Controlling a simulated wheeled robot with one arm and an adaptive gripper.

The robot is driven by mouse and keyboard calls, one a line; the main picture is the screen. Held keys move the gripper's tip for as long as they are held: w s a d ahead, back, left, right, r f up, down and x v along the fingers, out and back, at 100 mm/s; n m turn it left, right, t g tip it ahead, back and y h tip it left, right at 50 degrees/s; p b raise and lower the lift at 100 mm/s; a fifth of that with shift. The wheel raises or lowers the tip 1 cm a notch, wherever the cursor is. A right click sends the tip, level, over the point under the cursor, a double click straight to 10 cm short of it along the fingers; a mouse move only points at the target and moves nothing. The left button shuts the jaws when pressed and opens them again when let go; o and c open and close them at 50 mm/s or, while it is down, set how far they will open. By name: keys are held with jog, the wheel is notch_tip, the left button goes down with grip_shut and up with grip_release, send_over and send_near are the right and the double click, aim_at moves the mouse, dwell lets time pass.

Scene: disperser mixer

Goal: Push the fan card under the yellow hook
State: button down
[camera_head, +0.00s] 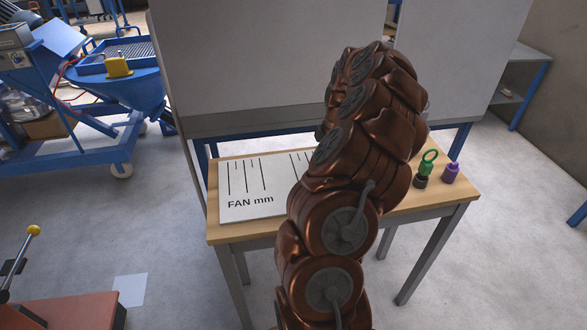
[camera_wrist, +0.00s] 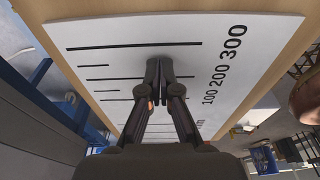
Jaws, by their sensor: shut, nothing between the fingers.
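The fan card (camera_head: 275,183) is a white sheet with black lines and the print "FAN mm". It lies on the wooden table, its right part hidden behind my arm in the head view. In the wrist view the card (camera_wrist: 110,60) fills much of the upper picture, with the numbers 100, 200 and 300 at its right. My gripper (camera_wrist: 158,70) is shut and empty, its fingertips over the card among the lines. I cannot tell whether they touch it. My arm hides the gripper in the head view. I see no yellow hook in either view.
On the table's (camera_head: 402,228) right side stand a green ring-topped piece (camera_head: 428,163) on a dark base and a purple piece (camera_head: 450,173). Grey panels (camera_head: 265,60) rise behind the table. A blue machine (camera_head: 135,85) bearing a yellow block (camera_head: 118,66) stands at the left.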

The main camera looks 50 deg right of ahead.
aim_at(284, 178)
jog(key=w+a, duration=0.2)
jog(key=a, duration=0.1)
jog(key=w+a+p, duration=0.1)
jog(key=w+a, duration=0.1)
jog(key=a, duration=0.1)
jog(key=w+a+p, duration=0.1)
jog(key=w+a, duration=0.2)
jog(key=shift+a+r, duration=0.15)
jog(key=shift+a, duration=0.15)
jog(key=shift+a+f+p, duration=0.1)
jog(key=shift+f+p, duration=0.15)
jog(key=shift+p, duration=0.25)
jog(key=shift+f+b, duration=0.4)
jog(key=shift+f, duration=0.25)
jog(key=shift+s+f, duration=0.1)
